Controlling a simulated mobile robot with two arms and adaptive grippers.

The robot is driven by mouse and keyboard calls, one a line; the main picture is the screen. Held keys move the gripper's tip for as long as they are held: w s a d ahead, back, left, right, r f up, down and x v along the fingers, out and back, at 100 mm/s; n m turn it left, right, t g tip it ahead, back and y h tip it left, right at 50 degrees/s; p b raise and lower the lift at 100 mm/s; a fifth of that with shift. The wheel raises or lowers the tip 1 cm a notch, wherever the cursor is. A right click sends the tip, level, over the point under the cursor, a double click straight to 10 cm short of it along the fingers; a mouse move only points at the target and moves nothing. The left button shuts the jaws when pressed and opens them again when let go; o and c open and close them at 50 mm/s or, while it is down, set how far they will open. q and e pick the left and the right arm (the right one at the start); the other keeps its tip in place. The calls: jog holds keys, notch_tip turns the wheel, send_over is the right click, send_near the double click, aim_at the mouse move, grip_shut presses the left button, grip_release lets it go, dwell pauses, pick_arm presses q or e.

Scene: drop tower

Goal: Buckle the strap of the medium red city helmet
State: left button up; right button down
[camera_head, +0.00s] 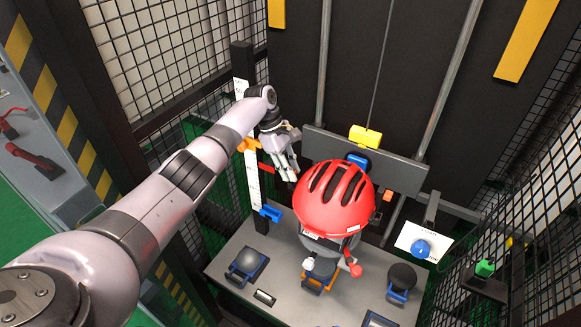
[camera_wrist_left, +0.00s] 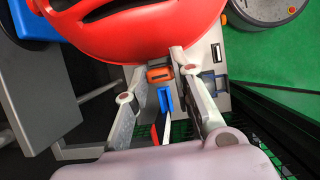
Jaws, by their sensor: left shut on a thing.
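The red city helmet (camera_head: 335,198), with dark vents on top, is upright above the grey table in the head view. It fills the top of the left wrist view (camera_wrist_left: 135,30). My left gripper (camera_head: 291,172) is at the helmet's left edge. In the wrist view its fingers (camera_wrist_left: 158,68) are apart with their tips at the red rim, and it is shut on the helmet there. Below the shell, a small white piece (camera_head: 308,263) and a red piece (camera_head: 355,269) show. I cannot tell whether they belong to the strap or buckle. My right gripper is not in view.
The grey table (camera_head: 225,278) carries a dark block in a blue holder (camera_head: 247,265) and a dark round piece (camera_head: 402,277). Mesh fencing (camera_head: 545,240) encloses the sides.

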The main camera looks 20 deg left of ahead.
pick_arm(q)
jog(key=shift+f, duration=0.25)
jog(key=shift+f, duration=0.15)
dwell(0.4)
jog(key=o, duration=0.8)
jog(key=shift+o, duration=0.2)
jog(key=v, duration=1.2)
jog(key=shift+f, duration=0.1)
